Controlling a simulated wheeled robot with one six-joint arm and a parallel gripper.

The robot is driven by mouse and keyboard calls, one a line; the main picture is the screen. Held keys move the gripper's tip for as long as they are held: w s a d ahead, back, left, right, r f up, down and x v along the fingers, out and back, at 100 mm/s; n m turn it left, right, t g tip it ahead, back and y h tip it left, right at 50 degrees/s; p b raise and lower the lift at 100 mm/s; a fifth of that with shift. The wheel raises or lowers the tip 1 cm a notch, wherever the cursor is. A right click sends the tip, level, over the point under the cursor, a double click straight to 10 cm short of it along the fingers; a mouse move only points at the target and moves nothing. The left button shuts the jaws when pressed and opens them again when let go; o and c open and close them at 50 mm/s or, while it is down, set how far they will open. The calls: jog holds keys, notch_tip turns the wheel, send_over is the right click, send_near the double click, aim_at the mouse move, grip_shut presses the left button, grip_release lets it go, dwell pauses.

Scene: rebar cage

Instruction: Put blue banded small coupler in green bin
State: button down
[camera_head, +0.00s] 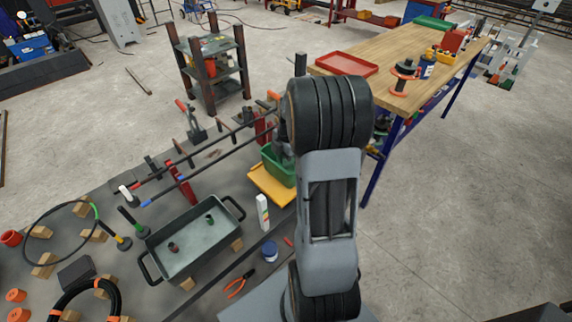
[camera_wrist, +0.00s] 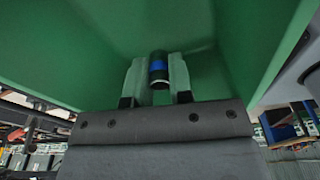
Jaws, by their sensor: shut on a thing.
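The blue banded small coupler (camera_wrist: 158,68) is a dark cylinder with a blue band in the wrist view. My gripper (camera_wrist: 158,80) is shut on it, with one finger on each side. The green bin (camera_wrist: 95,50) fills much of the wrist view around the fingers, and its green walls surround the coupler. I cannot tell if the coupler touches the bin. In the head view the green bin (camera_head: 277,168) stands on a yellow board (camera_head: 268,186), partly hidden by my arm. The gripper is mostly hidden there behind my arm.
A grey tray (camera_head: 190,262) with two small couplers lies left of the bin on the dark bench. Rods, a white and coloured bottle (camera_head: 263,212), a blue-labelled jar (camera_head: 270,250) and pliers (camera_head: 240,284) are nearby. A wooden table (camera_head: 400,55) stands behind at right.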

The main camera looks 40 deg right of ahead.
jog(key=shift+f, duration=1.4)
jog(key=shift+f, duration=0.2)
jog(key=c, duration=1)
grip_release()
notch_tip(320, 180, up, 12)
jog(key=d+f, duration=0.1)
jog(key=s+a+r+m+t, duration=0.1)
jog(key=s+a+m, duration=0.3)
jog(key=a+m, duration=0.1)
jog(key=s+a+r+m+t+h, duration=0.1)
jog(key=s+a+m, duration=0.3)
jog(key=a+m, duration=0.2)
jog(key=s+a+r+m+t, duration=0.1)
jog(key=s+a+m, duration=0.2)
jog(key=a+m, duration=0.3)
jog(key=shift+s+a+t, duration=0.15)
jog(key=shift+s+a, duration=0.05)
jog(key=shift+a, duration=0.3)
jog(key=shift+s+a+t, duration=0.15)
jog(key=shift+s+a, duration=0.05)
jog(key=shift+a, duration=0.3)
